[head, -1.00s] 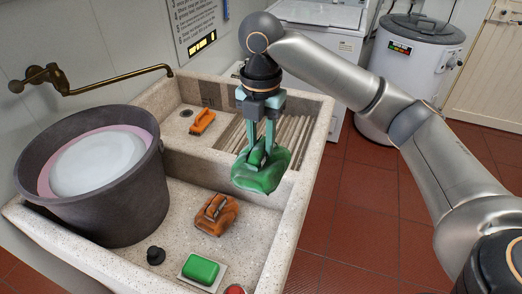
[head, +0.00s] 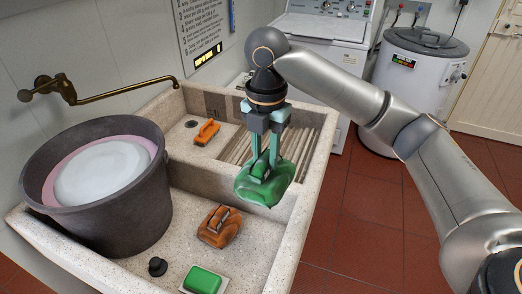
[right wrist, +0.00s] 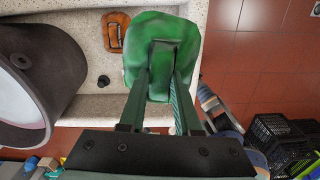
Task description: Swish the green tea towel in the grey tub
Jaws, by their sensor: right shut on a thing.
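The green tea towel (head: 263,190) is a bunched cloth held in my right gripper (head: 265,165). The right gripper is shut on it and holds it above the divider and right side of the stone sink. In the right wrist view the towel (right wrist: 150,50) hangs between the fingers. The grey tub (head: 120,215) stands at the left of the sink, holding pale foamy water with a pinkish rim of liquid. The towel is to the right of the tub and apart from it. My left gripper does not show.
The stone sink (head: 285,240) has a ribbed washboard (head: 236,148). An orange brush (head: 206,132) lies in the far basin. An orange-brown bundle (head: 219,226), a black plug (head: 157,266) and green soap (head: 202,281) lie in the near one. A brass tap (head: 120,93) reaches over behind the tub.

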